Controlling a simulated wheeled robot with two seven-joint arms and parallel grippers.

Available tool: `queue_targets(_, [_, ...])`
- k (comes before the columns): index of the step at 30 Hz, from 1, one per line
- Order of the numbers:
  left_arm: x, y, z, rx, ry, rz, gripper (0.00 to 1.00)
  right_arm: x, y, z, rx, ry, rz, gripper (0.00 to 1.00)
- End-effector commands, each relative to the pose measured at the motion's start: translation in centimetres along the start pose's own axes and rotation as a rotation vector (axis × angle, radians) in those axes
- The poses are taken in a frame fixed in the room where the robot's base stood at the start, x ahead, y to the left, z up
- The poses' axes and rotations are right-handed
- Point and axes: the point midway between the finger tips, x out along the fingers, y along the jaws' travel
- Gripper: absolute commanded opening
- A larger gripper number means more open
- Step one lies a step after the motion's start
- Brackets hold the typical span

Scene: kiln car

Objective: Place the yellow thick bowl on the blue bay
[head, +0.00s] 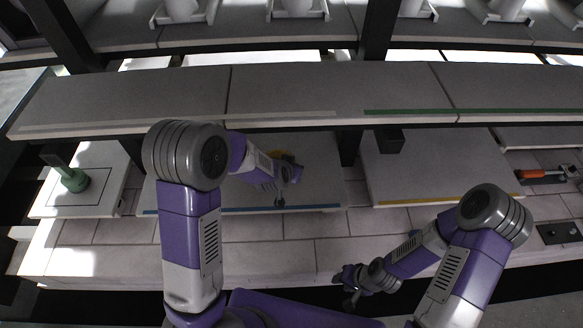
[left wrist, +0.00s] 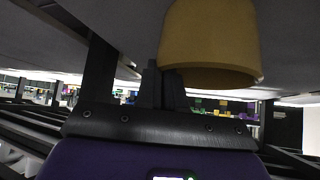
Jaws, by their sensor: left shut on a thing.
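The yellow thick bowl (left wrist: 212,48) fills the upper middle of the left wrist view. In the head view only a bit of its yellow (head: 288,156) shows behind my left gripper (head: 290,175). In the left wrist view my left gripper (left wrist: 165,85) is shut on the bowl's wall. The blue bay (head: 322,190) is the lower shelf with a blue strip along its front edge; my left gripper and the bowl are over it. Whether the bowl touches the shelf is hidden. My right gripper (head: 350,285) hangs in front of the lower ledge, away from the bowl; its finger gap is unclear.
A grey upper shelf (head: 290,90) with pale and green strips runs above the bay. A dark post (head: 349,148) stands at the bay's right, beside a yellow-strip bay (head: 425,180) with a dark block (head: 390,140). A green object (head: 72,178) stands on the left slab.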

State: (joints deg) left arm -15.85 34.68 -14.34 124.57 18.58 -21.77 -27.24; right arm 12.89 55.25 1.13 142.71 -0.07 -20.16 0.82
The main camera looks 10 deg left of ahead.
Motion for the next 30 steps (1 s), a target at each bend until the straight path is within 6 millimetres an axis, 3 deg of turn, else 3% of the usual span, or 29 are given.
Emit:
queue_targets(2, [0.2,0.0,0.1,0.001,0.003,0.000,0.00,0.3,0.1,0.0,0.000,0.000,0.000,0.38])
queue_targets(3, [0.2,0.0,0.2,0.000,0.000,0.000,0.12,0.2,0.1,0.0,0.000,0.000,0.000,0.38])
queue_targets(7, [0.1,0.0,0.2,0.000,0.000,0.000,0.32,0.2,0.1,0.0,0.000,0.000,0.000,0.38])
queue_targets(8, [0.1,0.0,0.1,0.000,0.000,0.000,0.33,0.2,0.1,0.0,0.000,0.000,0.000,0.38])
queue_targets(19, [-0.5,0.0,-0.1,0.000,0.001,0.000,0.33,-0.3,-0.1,0.0,0.000,0.000,0.000,0.38])
queue_targets(30, [-8.2,0.1,-0.4,0.000,0.002,0.001,0.33,-3.0,-1.1,0.1,0.000,0.000,0.000,0.38])
